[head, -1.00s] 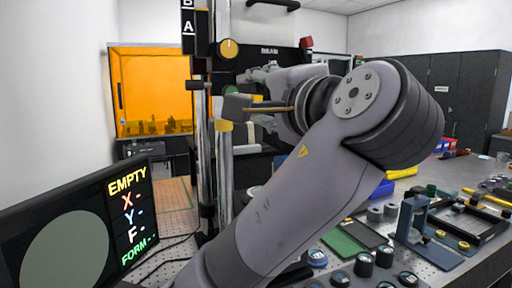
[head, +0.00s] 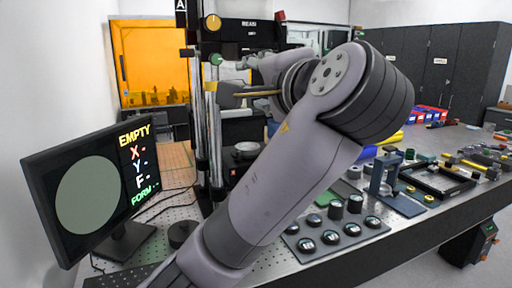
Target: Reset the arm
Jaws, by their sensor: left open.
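My left arm comes up from the bottom, bends at a large elbow and runs back left toward the interferometer column (head: 215,135). My left gripper (head: 242,80) is beside that column, partly hidden by my own arm. It is open, and I see nothing held in it. The monitor (head: 90,190) at the left shows a blank grey-green disc and reads EMPTY, with dashes after X, Y, F and FORM. A round stage (head: 246,150) sits low behind the arm, right of the column. My right gripper is not in view.
A tray of dark round pieces (head: 335,235) lies on the bench right of my arm. Beyond it are a blue stand (head: 383,175) and a black frame tray (head: 440,182). An orange window (head: 150,60) is at the back. Dark cabinets (head: 440,65) line the right.

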